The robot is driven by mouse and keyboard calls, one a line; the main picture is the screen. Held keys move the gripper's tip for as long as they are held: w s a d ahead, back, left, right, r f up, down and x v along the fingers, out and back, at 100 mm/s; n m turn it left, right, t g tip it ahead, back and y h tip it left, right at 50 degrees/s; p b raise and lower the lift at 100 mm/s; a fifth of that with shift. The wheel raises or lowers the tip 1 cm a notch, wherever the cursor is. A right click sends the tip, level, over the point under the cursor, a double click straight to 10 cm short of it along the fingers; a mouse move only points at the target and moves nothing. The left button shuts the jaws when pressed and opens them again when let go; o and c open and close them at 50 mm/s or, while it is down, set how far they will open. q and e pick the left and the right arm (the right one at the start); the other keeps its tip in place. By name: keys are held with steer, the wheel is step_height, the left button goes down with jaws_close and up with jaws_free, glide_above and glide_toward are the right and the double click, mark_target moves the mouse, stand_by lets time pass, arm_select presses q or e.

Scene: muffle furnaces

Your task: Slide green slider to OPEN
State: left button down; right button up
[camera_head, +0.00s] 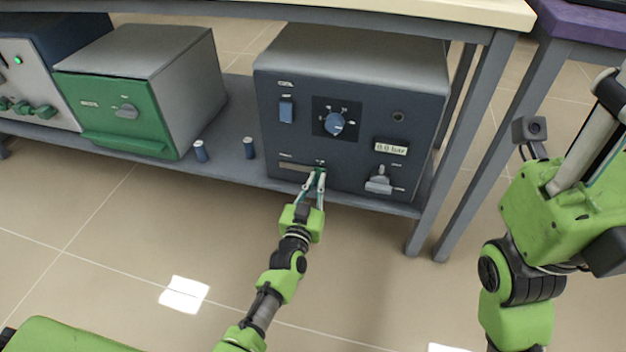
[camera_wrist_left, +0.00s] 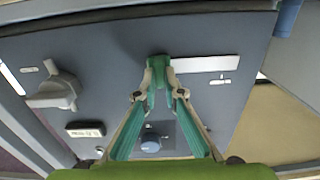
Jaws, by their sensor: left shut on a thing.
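The dark blue-grey furnace (camera_head: 350,110) stands on the lower shelf. Low on its front is a pale horizontal slot (camera_head: 295,168), with small labels too small to read. The green slider (camera_head: 319,170) sits at the right end of the slot, mostly hidden by my fingers. My left gripper (camera_head: 317,180) is shut on the slider, with its fingertips at the panel. In the left wrist view, which is upside down, the fingertips (camera_wrist_left: 159,72) close on the slider and the bare slot (camera_wrist_left: 204,64) runs off to the right. My right gripper does not show.
The furnace also has a round blue knob (camera_head: 335,123), a blue switch (camera_head: 286,111), a display (camera_head: 391,147) and a grey lever (camera_head: 379,182) right of the slot. The floor in front is clear.

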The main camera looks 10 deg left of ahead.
arm_select(q)
steer(key=shift+d, duration=0.3)
steer(key=c, duration=2.1)
jaws_free()
steer(key=shift+c, duration=0.2)
steer(key=s, duration=1.2)
steer(key=shift+a, duration=0.25)
